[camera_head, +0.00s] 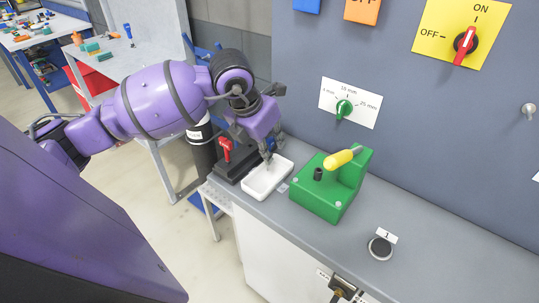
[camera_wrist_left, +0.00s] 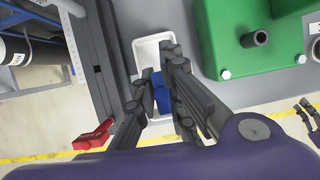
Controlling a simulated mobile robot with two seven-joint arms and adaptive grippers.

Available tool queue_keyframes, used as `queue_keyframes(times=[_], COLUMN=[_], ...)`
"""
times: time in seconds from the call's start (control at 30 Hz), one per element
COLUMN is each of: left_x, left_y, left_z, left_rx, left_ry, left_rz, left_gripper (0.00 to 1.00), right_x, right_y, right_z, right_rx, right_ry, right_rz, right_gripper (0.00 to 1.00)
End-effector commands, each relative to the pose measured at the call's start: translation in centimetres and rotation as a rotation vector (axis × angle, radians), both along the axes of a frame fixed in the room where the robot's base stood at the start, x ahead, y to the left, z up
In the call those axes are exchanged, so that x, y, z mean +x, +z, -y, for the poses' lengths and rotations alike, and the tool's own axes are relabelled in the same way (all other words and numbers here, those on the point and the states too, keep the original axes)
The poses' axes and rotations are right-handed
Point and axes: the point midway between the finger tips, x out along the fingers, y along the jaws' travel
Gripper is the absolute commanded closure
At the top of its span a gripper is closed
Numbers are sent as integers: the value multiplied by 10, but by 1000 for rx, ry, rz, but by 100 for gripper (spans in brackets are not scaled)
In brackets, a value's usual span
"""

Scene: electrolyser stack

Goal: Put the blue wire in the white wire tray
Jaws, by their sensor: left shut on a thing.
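My left gripper (camera_head: 270,160) points down over the white wire tray (camera_head: 257,188), which lies on the grey bench top between a black stand and a green block. The gripper's fingers (camera_wrist_left: 161,88) are shut on a small blue piece, the blue wire (camera_wrist_left: 161,98), seen between them in the left wrist view. The wire is above the front part of the white tray (camera_wrist_left: 142,54). The fingers hide part of the wire and of the tray. I cannot tell whether the wire touches the tray.
A green block (camera_head: 325,195) with a yellow-handled lever (camera_head: 342,158) stands close right of the tray. A black stand with a red handle (camera_head: 225,149) is on its left. A round button (camera_head: 380,248) is farther right. A dark fitting (camera_head: 343,290) is at the front edge.

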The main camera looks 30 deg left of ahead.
Motion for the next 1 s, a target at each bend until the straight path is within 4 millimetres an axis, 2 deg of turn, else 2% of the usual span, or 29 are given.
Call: queue_keyframes(times=[0.07, 0.23, 0.67, 0.7, 0.8, 1.0], left_x=[6, 4, 4, 4, 4, 4], left_y=[-9, -34, -42, -40, -40, -40], left_z=[-3, -1, -2, -2, -2, -2], left_rx=[-2, -1, 0, 0, 0, 0], left_ry=[3, 1, 0, 0, 0, 0], left_rz=[-1, 0, -1, 0, 0, 1], left_gripper=[100, 100, 100, 85, 72, 71], right_x=[0, 0, -5, -5, -5, -4], right_y=[0, 1, -4, -3, -3, -2], right_z=[-1, -1, 5, 6, 8, 8], right_rx=[2, 3, -9, -11, -14, -14], right_ry=[-2, -3, 1, 2, 4, 4], right_rz=[0, 0, -11, -10, -9, -6], right_gripper=[100, 100, 100, 100, 100, 100])
